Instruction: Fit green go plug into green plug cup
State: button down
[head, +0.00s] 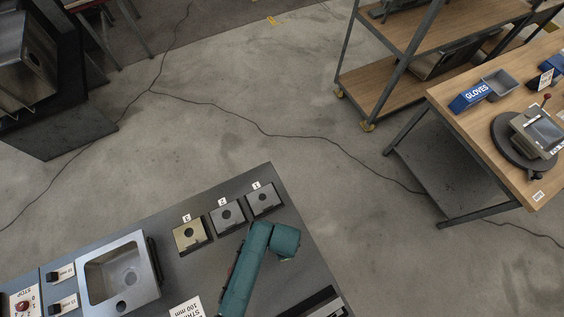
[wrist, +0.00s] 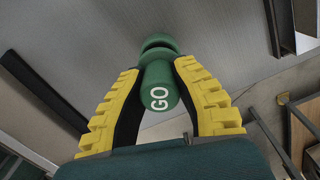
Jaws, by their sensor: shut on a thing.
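The green go plug (wrist: 158,92) shows in the wrist view, with white GO lettering on its near end and a wider, flanged far end. My gripper (wrist: 158,70) is shut on it, with one yellow-and-black finger on each side. The plug is in front of a grey surface; I cannot tell the gap between them. In the head view my teal arm reaches over the grey bench, and the gripper and plug do not show there. I cannot make out a green plug cup in either view.
The grey bench (head: 215,262) carries a metal sink (head: 121,277) and three holed blocks: a brass one (head: 190,236) and two grey ones, (head: 227,216) and (head: 263,200). A STOP panel (head: 22,303) is at far left. A wooden table (head: 520,165) stands right, beyond open floor.

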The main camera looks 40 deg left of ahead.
jog(key=shift+f+b, duration=0.6)
jog(key=shift+f, duration=0.4)
jog(key=c, duration=0.9)
grip_release()
jog(key=r, duration=1.2)
jog(key=shift+w+d, duration=0.2)
